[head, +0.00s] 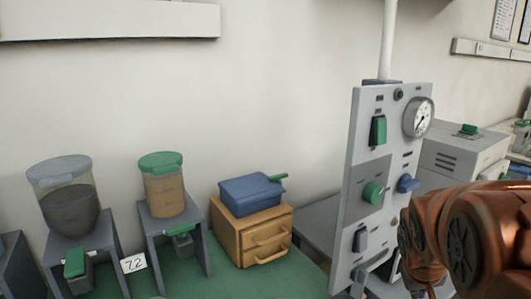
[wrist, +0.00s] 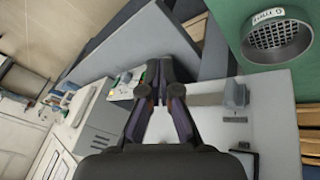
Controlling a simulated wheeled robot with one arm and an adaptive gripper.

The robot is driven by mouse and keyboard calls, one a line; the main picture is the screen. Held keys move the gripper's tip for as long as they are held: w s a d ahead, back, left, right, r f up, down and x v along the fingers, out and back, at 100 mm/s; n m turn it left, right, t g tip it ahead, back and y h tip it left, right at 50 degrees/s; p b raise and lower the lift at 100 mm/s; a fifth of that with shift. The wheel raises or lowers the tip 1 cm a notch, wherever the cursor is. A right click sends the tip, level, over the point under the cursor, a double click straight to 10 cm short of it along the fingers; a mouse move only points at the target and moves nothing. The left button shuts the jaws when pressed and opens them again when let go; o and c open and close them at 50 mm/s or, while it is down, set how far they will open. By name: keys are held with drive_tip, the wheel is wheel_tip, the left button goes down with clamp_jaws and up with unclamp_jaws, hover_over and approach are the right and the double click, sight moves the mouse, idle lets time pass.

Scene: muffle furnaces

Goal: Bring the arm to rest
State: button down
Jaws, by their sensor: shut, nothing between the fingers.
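My gripper (wrist: 160,75) shows in the wrist view with its two fingertips together and nothing held between them. It hangs in free air in front of a grey-white panel and surface. In the head view my copper-coloured arm (head: 465,240) fills the lower right corner. My gripper is not clearly visible in that view.
A control panel (head: 360,200) with a gauge and green and blue knobs stands left of my arm. A wooden drawer box (head: 265,225) carries a blue box (head: 250,193). Hoppers (head: 165,195) stand on the green table. A mesh-faced cylinder (wrist: 277,36) is upper right in the wrist view.

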drive_tip(key=s+a+r+n+g+y+p, duration=0.1)
drive_tip(key=s+a+r+g+y+p, duration=0.1)
drive_tip(key=s+a, duration=0.7)
drive_tip(key=s+a+r+n+g+y+p, duration=0.1)
drive_tip(key=s+a+r+g+y+p, duration=0.1)
drive_tip(key=s+a+p, duration=0.3)
drive_tip(key=s+a+g, duration=0.1)
drive_tip(key=s+a, duration=0.2)
drive_tip(key=s, duration=0.3)
drive_tip(key=shift+s+a+r, duration=0.2)
drive_tip(key=shift+s+a, duration=0.15)
